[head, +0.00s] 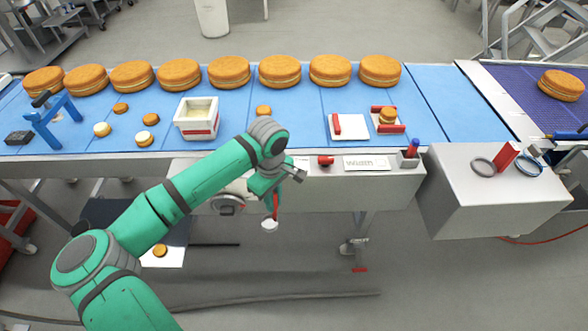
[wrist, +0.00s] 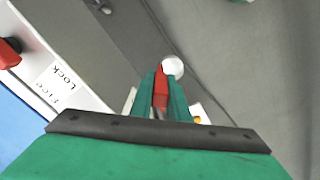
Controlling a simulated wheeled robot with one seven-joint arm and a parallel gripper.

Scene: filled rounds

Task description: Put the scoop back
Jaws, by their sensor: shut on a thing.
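My gripper (head: 272,192) is shut on the red handle of the scoop (head: 269,225). The scoop hangs in front of the grey conveyor side, with its white bowl lowest. In the wrist view, the red handle sits between the green fingers of my gripper (wrist: 162,100), and the white bowl of the scoop (wrist: 172,67) shows beyond the tips. A white tub (head: 197,118) with a pale filling and a red stripe stands on the blue belt, up and left of my gripper.
Large filled rounds (head: 229,72) line the belt's far side. Small rounds (head: 102,129), a blue stand (head: 55,120) and a white plate with red bars (head: 350,127) lie nearer. A red knob (head: 325,160) and small grey holder (head: 409,158) sit on the front ledge.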

